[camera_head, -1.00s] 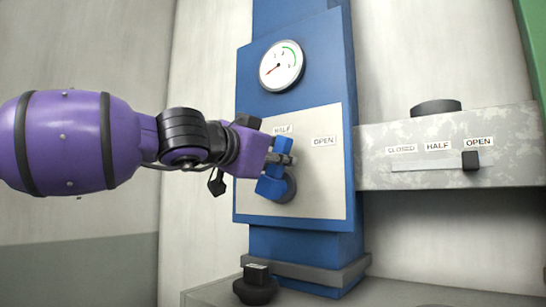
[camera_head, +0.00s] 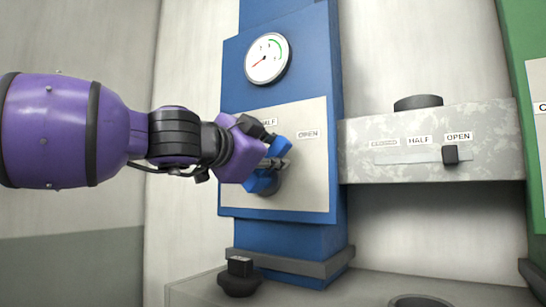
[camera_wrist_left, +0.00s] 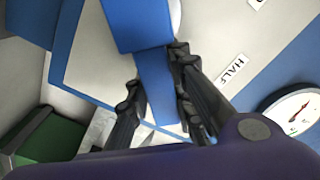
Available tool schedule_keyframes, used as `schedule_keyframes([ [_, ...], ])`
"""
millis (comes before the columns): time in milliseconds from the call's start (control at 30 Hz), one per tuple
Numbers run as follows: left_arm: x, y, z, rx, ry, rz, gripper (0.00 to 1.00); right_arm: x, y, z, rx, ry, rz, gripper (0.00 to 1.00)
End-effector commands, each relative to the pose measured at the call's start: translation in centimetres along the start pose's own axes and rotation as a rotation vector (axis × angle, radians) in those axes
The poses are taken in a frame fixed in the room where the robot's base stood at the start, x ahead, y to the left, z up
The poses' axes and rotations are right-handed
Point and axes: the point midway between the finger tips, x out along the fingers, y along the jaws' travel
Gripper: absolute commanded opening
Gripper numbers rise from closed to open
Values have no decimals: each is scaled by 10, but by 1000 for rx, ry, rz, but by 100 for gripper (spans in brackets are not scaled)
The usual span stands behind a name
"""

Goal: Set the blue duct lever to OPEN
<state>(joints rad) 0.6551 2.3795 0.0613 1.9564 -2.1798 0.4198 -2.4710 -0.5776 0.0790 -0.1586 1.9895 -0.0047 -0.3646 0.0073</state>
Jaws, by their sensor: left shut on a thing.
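The blue duct lever (camera_head: 280,147) is on a pale plate (camera_head: 305,185) on the blue duct (camera_head: 310,80). It leans up and to the right, pointing between the HALF label (camera_head: 268,122) and the OPEN label (camera_head: 308,134). My left gripper (camera_head: 275,163) is shut on the lever, coming in from the left and partly covering it. In the left wrist view the blue lever (camera_wrist_left: 157,85) lies between the two dark fingers (camera_wrist_left: 155,75). The left part of the plate is hidden behind my gripper. My right gripper is not in view.
A gauge (camera_head: 267,58) sits above the plate. At right, a grey duct (camera_head: 370,145) has a black slider (camera_head: 450,154) below its own OPEN label. A green duct (camera_head: 520,60) stands at the far right. A black knob (camera_head: 239,278) is below.

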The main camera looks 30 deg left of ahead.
Motion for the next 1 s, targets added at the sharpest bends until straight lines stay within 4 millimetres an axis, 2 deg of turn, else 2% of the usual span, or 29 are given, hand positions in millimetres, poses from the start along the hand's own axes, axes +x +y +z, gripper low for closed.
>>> schedule_keyframes([
  [200, 0, 1, 0, 11, 0, 1, 0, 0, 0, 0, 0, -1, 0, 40],
  [233, 0, 1, 0, 11, 0, 1, 22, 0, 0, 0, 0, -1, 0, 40],
  [367, 0, 1, 0, 9, 0, 1, 39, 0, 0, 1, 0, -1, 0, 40],
  [400, 0, 1, 0, 8, 0, 1, 41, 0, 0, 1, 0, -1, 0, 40],
  [767, -2, 0, 0, 5, 1, 0, 41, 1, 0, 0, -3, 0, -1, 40],
  [1000, -23, 0, -2, 5, 4, -1, 41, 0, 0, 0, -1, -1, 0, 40],
])
